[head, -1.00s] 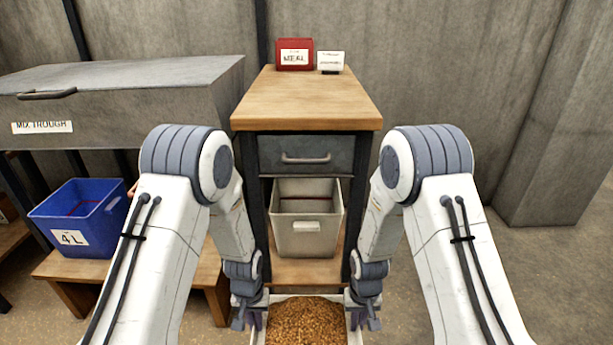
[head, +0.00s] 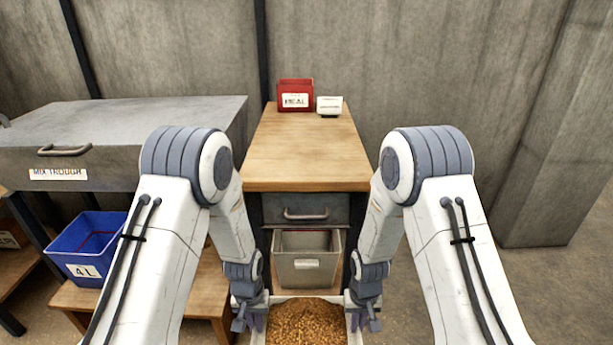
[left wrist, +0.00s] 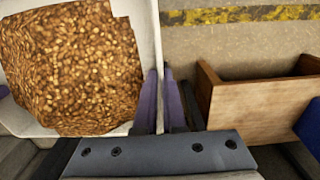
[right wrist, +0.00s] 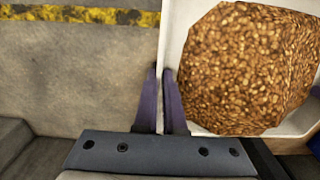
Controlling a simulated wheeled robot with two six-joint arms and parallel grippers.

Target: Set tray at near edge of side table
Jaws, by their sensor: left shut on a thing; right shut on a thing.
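A white tray (head: 306,298) full of brown grain (head: 306,322) is at the bottom centre of the head view, in front of the side table. My left gripper (head: 250,318) is shut on the tray's left wall; the left wrist view shows the fingers (left wrist: 159,100) pinching that rim. My right gripper (head: 362,318) is shut on the right wall, also seen in the right wrist view (right wrist: 166,100). The near part of the tray is cut off in the head view.
A red MEAL box (head: 295,96) and a small white card (head: 329,105) stand at the table's far end. Below the top are a drawer (head: 305,213) and a grey bin (head: 306,262). Left are the mix trough (head: 110,135) and a blue 4L bin (head: 88,248) on a low bench (head: 150,305).

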